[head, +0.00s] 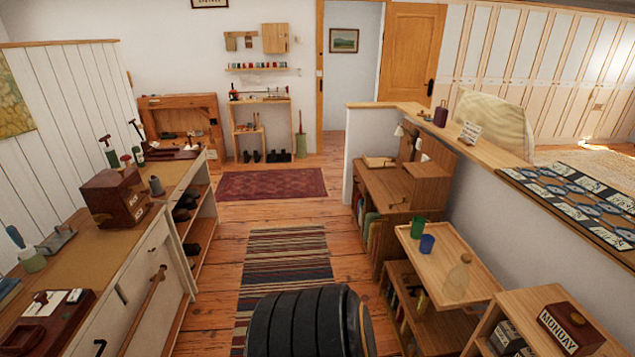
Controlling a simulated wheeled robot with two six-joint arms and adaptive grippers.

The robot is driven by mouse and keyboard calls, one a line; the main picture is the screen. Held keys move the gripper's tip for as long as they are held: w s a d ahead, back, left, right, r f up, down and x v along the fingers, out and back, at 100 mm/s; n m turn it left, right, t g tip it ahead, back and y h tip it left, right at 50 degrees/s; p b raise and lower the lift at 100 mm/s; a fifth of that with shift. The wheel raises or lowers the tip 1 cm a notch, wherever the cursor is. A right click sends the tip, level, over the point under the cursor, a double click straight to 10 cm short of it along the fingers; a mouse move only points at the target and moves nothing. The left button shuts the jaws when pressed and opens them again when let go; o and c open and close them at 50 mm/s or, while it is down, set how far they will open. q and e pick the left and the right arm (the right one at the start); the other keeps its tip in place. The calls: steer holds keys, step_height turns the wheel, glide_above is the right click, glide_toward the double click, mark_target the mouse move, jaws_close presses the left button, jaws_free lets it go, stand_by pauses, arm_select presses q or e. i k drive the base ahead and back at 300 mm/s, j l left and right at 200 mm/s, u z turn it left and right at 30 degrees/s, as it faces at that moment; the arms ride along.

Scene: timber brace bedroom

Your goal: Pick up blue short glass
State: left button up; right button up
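The blue short glass (427,244) stands upright on a light wooden tray-like top (440,262) of a small shelf unit at the right. A green glass (417,227) stands just behind it, close to it and slightly to the left.
A low wall (490,165) runs behind the shelf. A box marked MONDAY (570,328) sits on a nearer shelf at the lower right. A workbench (100,240) with tools lines the left. The floor with a striped rug (287,262) is open between.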

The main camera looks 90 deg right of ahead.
mark_target(427, 241)
steer(key=z, duration=3.7)
steer(key=i+j+z, duration=0.1)
steer(key=z, duration=0.75)
steer(key=i+j+z, duration=0.2)
steer(key=j, duration=0.25)
steer(key=i+j+z, duration=0.25)
steer(key=j, duration=0.2)
steer(key=i+j+z, duration=0.2)
steer(key=j, duration=0.25)
steer(key=j+z, duration=0.2)
steer(key=j, duration=0.3)
steer(key=i+j+z, duration=0.1)
steer(key=j+z, duration=0.15)
steer(key=j, duration=0.3)
steer(key=i+j, duration=0.1)
steer(key=j, duration=1.9)
steer(key=i+j+z, duration=0.1)
steer(key=j, duration=0.9)
steer(key=i, duration=0.05)
